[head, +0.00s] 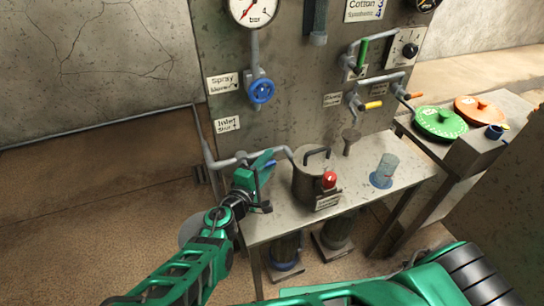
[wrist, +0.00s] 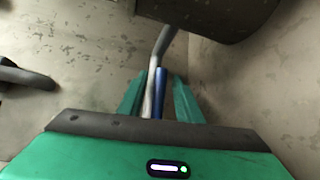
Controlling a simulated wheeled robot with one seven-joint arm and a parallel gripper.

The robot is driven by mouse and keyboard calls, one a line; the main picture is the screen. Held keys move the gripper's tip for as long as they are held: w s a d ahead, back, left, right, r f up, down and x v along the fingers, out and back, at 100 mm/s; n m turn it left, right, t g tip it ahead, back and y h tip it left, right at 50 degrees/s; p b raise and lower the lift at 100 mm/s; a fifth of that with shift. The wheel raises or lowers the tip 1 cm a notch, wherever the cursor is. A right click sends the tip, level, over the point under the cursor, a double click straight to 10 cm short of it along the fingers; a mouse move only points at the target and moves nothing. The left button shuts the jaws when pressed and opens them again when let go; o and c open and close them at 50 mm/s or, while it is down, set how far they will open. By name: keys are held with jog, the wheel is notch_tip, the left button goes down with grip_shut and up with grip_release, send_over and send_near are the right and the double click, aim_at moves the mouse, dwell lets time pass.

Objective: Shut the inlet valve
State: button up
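The inlet valve's blue lever handle (head: 270,168) sits on the grey inlet pipe (head: 228,161), beside the label reading "Inlet" (head: 227,124). My gripper (head: 266,160) is at this handle and hides much of it in the head view. In the wrist view, my gripper (wrist: 159,75) is open, with one green finger on each side of the blue handle (wrist: 161,92). Gaps show between handle and fingers. A grey pipe (wrist: 165,42) runs away just beyond the handle. Whether the handle lies along the pipe or across it is hard to tell.
A metal pot (head: 311,178) with a red knob (head: 329,180) stands close to the right of my gripper on the bench (head: 275,222). A blue spray wheel (head: 261,91) is on the panel above. Green and yellow handles are farther right.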

jog(key=shift+x, duration=1.8)
jog(key=shift+c, duration=0.6)
